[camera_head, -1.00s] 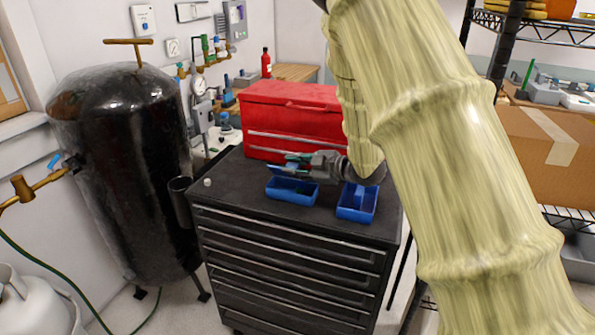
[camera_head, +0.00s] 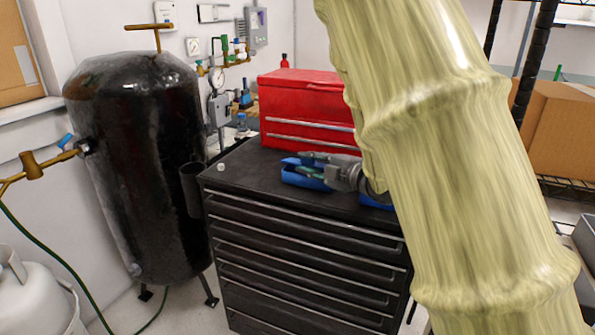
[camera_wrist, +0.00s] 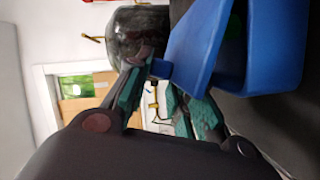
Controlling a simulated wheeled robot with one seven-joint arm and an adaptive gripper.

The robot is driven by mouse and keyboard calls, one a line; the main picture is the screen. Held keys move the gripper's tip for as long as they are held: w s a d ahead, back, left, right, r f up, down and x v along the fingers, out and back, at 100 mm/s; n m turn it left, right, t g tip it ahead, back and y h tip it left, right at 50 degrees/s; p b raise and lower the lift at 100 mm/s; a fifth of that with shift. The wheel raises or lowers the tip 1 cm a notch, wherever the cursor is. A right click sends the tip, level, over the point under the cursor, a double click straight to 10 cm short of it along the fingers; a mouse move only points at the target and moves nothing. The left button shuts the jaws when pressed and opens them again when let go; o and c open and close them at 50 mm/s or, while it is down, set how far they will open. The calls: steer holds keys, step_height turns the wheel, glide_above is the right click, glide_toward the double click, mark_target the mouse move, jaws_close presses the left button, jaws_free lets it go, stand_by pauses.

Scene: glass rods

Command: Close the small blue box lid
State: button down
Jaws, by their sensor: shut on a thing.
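The small blue box (camera_head: 303,181) sits on top of the black tool cabinet, partly hidden by my gripper (camera_head: 312,161). In the wrist view the box (camera_wrist: 262,75) is at the upper right. Its lid (camera_wrist: 197,45) shows as a tilted blue panel standing away from the box, so it is partly open. A blue tab at the lid's edge (camera_wrist: 161,69) lies between the green-padded fingertips of my gripper (camera_wrist: 156,82), which is shut on it.
The black cabinet (camera_head: 300,245) has a red toolbox (camera_head: 308,105) at its back. A second blue box (camera_head: 374,201) is mostly hidden behind my arm. A small white item (camera_head: 221,167) lies at the left corner. A black tank (camera_head: 140,165) stands left of the cabinet.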

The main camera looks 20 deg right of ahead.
steer(key=shift+s+a+f+n+b, duration=0.1)
steer(key=shift+s+f+n+b, duration=0.1)
steer(key=shift+n+b, duration=0.35)
steer(key=c, duration=1.3)
jaws_free()
steer(key=shift+c, duration=0.2)
steer(key=shift+f, duration=0.1)
steer(key=shift+m, duration=0.25)
